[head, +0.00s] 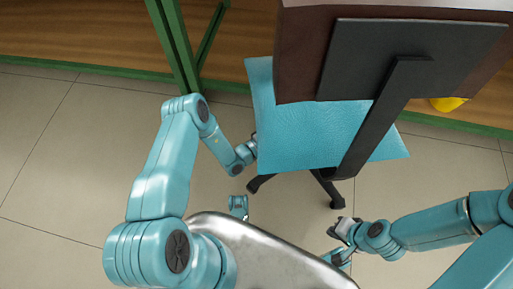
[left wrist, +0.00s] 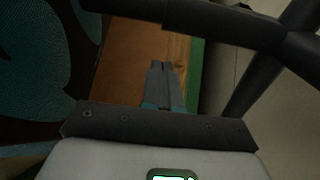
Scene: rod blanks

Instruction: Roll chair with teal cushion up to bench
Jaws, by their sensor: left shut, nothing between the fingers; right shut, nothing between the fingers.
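The chair has a teal cushion (head: 300,125), a dark brown backrest (head: 300,60) with a black bracket and bar, and black legs with casters (head: 325,188). It stands by the bench (head: 80,30), whose wood surface and green frame run along the top of the head view. My left gripper is at the cushion's left edge, its tips hidden there; in the left wrist view its fingers (left wrist: 163,72) are together and empty, among dark bars. My right gripper (head: 340,232) is shut and empty, below the chair's base and apart from it.
Green posts (head: 176,45) of the bench stand left of the chair. A yellow object (head: 447,104) lies partly hidden behind the backrest. Tiled floor (head: 60,150) is clear at the left and right. Contact between my left gripper and the chair cannot be told.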

